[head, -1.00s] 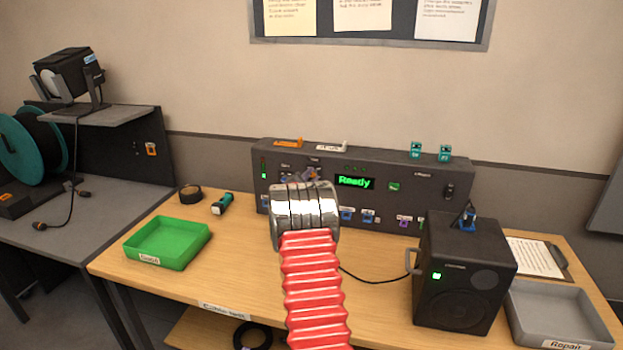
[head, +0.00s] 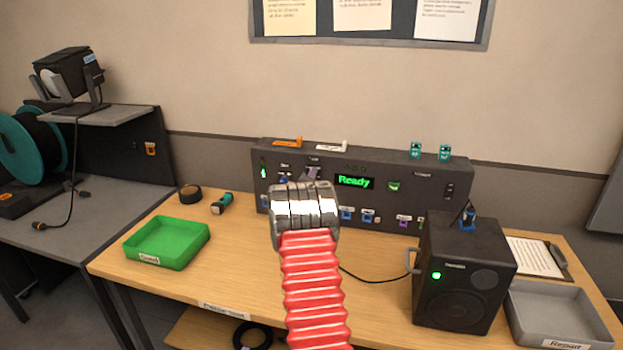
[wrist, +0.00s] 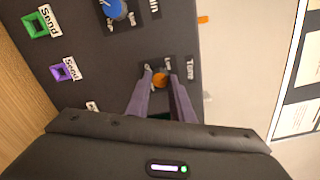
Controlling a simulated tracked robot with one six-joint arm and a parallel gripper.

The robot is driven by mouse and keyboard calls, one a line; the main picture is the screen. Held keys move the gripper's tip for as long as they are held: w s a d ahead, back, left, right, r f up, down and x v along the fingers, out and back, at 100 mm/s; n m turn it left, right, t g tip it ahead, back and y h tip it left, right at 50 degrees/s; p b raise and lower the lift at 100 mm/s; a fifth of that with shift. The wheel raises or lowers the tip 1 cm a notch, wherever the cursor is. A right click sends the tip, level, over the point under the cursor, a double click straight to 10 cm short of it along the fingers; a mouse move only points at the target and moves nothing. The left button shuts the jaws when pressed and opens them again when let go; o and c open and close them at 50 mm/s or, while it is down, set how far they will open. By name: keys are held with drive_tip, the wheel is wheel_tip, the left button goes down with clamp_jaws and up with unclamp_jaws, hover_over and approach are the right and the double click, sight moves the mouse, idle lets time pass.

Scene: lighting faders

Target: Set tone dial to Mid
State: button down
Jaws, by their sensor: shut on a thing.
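The tone dial (wrist: 159,79) shows as a small orange knob in the wrist view, beside a label reading "Tone" (wrist: 190,68). My gripper (wrist: 160,74) has its two purple fingers closed on the dial from both sides. Small white marks around the dial are partly covered by the fingers, and I cannot read which one it points to. In the head view my gripper (head: 313,173) is at the upper left of the dark control panel (head: 300,153), and my arm hides the dial there.
A blue knob (wrist: 114,9) sits next to the dial on the panel. Green (wrist: 36,25) and purple (wrist: 62,72) sockets labelled "Send" are further off. The panel's display (head: 355,182) reads "Ready". A black speaker (head: 462,275) stands right, a green tray (head: 170,262) left.

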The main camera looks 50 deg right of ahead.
drive_tip(key=m, duration=0.9)
drive_tip(key=f+m, duration=0.1)
drive_tip(key=m, duration=0.3)
drive_tip(key=shift+w+a+f+m, duration=0.1)
drive_tip(key=shift+a+m, duration=0.1)
drive_tip(key=shift+m, duration=0.2)
drive_tip(key=c, duration=1.9)
unclamp_jaws()
drive_tip(key=o, duration=0.3)
drive_tip(key=shift+d+r, duration=0.1)
drive_tip(key=shift+r, duration=0.2)
drive_tip(key=shift+o, duration=0.2)
drive_tip(key=shift+r, duration=0.1)
drive_tip(key=v, duration=1.3)
drive_tip(key=shift+a, duration=0.35)
